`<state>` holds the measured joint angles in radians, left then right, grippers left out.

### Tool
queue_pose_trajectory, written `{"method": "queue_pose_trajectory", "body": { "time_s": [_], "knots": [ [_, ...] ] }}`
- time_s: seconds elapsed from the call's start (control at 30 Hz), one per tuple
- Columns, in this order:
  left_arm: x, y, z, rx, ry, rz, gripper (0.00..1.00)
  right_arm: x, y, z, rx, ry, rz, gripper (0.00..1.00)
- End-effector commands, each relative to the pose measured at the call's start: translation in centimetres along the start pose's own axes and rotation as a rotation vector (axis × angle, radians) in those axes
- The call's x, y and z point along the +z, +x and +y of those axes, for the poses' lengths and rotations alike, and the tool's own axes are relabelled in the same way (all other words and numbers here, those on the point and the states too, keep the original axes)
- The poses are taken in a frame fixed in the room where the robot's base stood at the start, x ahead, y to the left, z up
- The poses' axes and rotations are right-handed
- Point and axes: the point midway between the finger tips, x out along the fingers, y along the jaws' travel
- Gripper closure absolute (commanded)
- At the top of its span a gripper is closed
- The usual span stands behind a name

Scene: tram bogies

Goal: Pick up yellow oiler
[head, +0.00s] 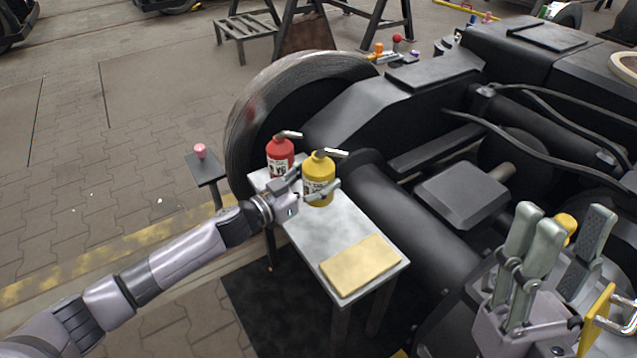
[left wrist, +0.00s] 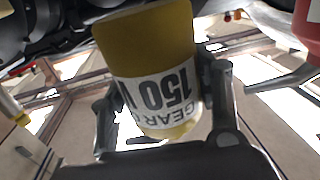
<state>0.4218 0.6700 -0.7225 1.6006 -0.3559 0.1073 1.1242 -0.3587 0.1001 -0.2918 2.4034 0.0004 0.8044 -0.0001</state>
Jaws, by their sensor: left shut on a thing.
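The yellow oiler (head: 319,171) with a white label and a pale spout is at the far end of a small metal table, upright. My left gripper (head: 308,188) is shut on its body from the front left. In the left wrist view the oiler (left wrist: 150,55) sits between the two fingers, its label lettering upside down. I cannot tell whether its base touches the table. My right gripper (head: 562,235) is open at the lower right, away from the oiler.
A red oiler (head: 280,156) stands close left of the yellow one. The grey table (head: 325,228) carries a tan pad (head: 360,265) at its near end. The black bogie frame and wheel (head: 255,115) stand close behind and right. A pink knob on a post (head: 200,151) is left.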

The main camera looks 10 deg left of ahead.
Motion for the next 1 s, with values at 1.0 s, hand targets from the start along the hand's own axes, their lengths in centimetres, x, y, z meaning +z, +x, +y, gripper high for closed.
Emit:
{"method": "queue_pose_trajectory", "body": {
  "time_s": [1.0],
  "knots": [
    [-11.8, 0.0, 0.0, 0.001, 0.002, 0.004, 0.87, 17.0, -11.9, 3.1, 0.057, -0.061, -1.296, 0.6]
  ]
}}
